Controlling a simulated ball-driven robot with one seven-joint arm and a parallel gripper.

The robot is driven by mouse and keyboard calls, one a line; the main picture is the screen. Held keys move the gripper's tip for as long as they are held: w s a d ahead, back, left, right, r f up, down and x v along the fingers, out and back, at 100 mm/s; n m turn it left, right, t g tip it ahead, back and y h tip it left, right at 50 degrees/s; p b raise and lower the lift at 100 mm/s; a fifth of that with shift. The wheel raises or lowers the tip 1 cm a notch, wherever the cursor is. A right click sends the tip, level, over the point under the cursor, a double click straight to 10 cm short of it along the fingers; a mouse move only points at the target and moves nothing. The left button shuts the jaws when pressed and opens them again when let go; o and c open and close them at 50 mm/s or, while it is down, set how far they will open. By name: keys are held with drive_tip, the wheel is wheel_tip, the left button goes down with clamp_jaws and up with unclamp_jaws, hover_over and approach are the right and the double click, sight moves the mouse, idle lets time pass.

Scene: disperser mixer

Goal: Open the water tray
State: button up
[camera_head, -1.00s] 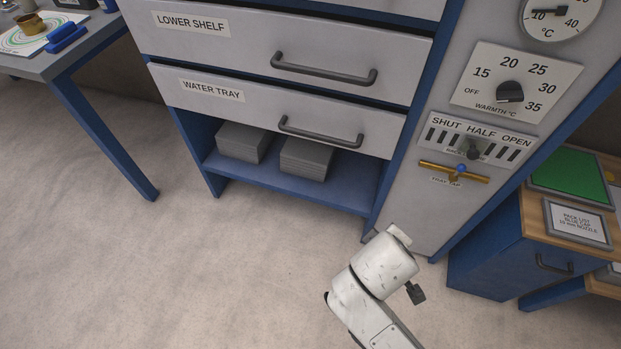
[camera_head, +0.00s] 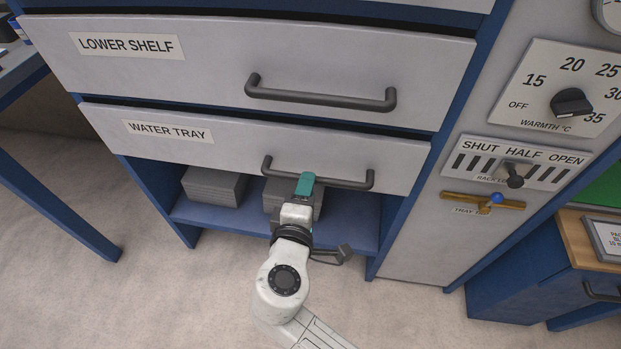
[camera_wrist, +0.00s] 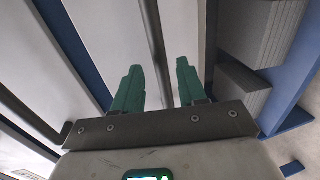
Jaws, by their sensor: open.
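The water tray (camera_head: 110,128) is the lower drawer, with a pale labelled front and a dark bar handle (camera_head: 345,183). Its front looks in line with the drawer above. My gripper (camera_head: 305,185) is at the left half of this handle, with one teal finger hiding part of the bar. In the wrist view the two teal fingers of my gripper (camera_wrist: 158,88) are apart, and a dark bar (camera_wrist: 152,25) runs between them. I cannot tell whether either finger touches it.
The lower shelf drawer (camera_head: 215,65) with its handle (camera_head: 320,98) is just above. Grey blocks (camera_head: 213,187) lie on the blue shelf (camera_head: 235,221) below. A lever panel (camera_head: 530,155) and brass tap (camera_head: 462,200) are to the right. Floor is clear at left.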

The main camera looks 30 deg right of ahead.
drive_tip(key=shift+x, duration=2.15)
drive_tip(key=shift+f, duration=0.1)
clamp_jaws()
